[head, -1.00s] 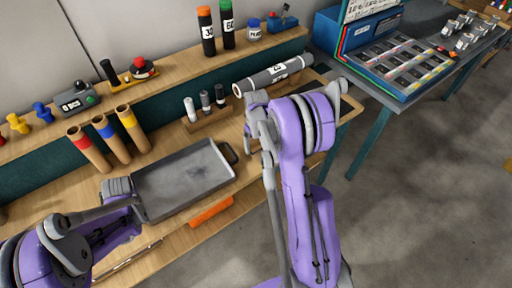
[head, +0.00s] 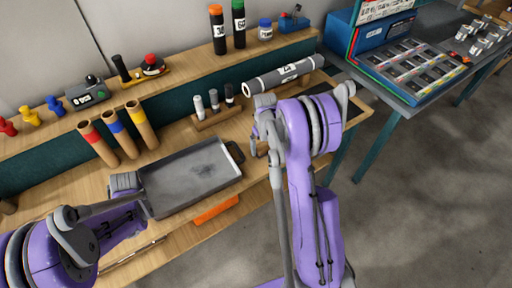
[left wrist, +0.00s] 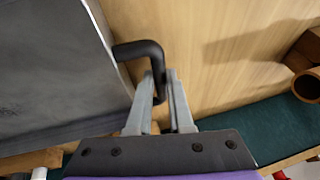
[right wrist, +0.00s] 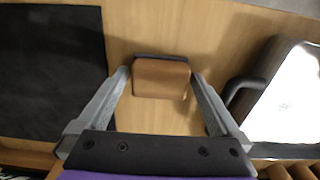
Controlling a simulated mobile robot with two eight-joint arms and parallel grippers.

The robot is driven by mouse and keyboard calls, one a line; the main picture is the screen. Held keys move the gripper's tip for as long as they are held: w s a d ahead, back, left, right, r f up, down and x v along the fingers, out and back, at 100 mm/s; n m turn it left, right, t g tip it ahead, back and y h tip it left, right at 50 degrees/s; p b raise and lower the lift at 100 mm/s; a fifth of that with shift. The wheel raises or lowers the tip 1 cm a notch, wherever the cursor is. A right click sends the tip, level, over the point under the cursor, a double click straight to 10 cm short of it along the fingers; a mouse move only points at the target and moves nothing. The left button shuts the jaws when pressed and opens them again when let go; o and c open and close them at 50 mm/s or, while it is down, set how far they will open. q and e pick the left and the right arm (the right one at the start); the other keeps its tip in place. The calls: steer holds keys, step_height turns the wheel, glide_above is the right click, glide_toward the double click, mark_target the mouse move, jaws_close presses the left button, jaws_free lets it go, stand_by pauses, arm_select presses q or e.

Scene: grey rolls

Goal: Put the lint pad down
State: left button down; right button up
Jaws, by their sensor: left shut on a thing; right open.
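The lint pad, a small brown block with a dark edge (right wrist: 161,78), lies over the wooden bench in the right wrist view. My right gripper (right wrist: 159,74) is open around it, with a narrow gap at each side. In the head view my right gripper (head: 264,150) is low over the bench, right of the grey tray (head: 160,206); the arm largely hides the pad there. My left gripper (left wrist: 160,88) is shut on the tray's black handle (left wrist: 140,50), at the tray's left end.
A dark mat (right wrist: 50,70) lies left of the pad in the right wrist view; the tray's other handle (right wrist: 238,88) is at right. Bare wood surrounds the pad.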

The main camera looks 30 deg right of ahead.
mark_target(264, 145)
step_height(264, 145, up, 11)
steer(key=s+a+r+t, duration=0.3)
steer(key=s+a+r, duration=0.55)
steer(key=a, duration=0.35)
steer(key=s+a+f+t, duration=0.1)
steer(key=s+a+t, duration=0.2)
steer(key=s+a, duration=0.5)
steer(key=s, duration=0.3)
steer(key=shift+f, duration=0.4)
steer(key=shift+s, duration=0.1)
